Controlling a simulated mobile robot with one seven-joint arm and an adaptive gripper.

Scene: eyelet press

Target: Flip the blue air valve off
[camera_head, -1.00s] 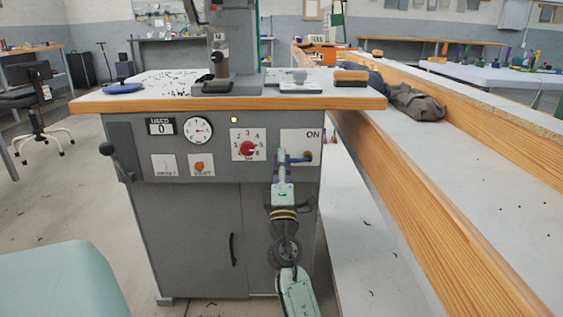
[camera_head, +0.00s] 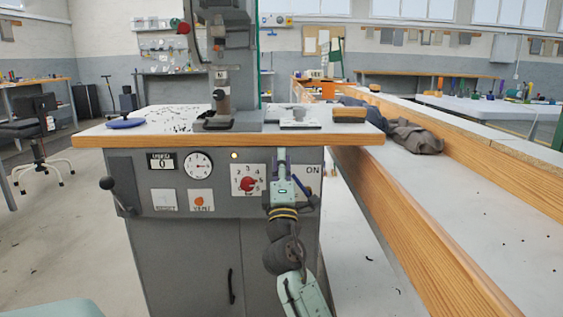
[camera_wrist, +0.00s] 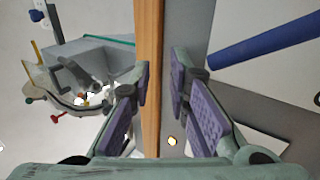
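The blue air valve handle (camera_head: 301,187) is at the right of the press's front panel, below the word ON. It slants up and left from its pivot, partly hidden by my gripper. In the wrist view it is a thick blue bar (camera_wrist: 270,40) at the upper right, outside my right finger. My gripper (camera_head: 282,162) points up just left of the valve. In the wrist view my gripper (camera_wrist: 161,85) has its purple-padded fingers apart. Nothing is held between them; the wooden table edge (camera_wrist: 149,60) shows behind the gap.
The panel carries a red numbered dial (camera_head: 247,184), a gauge (camera_head: 198,165), an orange button (camera_head: 201,202) and a black lever (camera_head: 108,184) at the left. The wooden tabletop edge (camera_head: 230,136) overhangs above. A long wooden-edged bench (camera_head: 400,225) runs close on the right.

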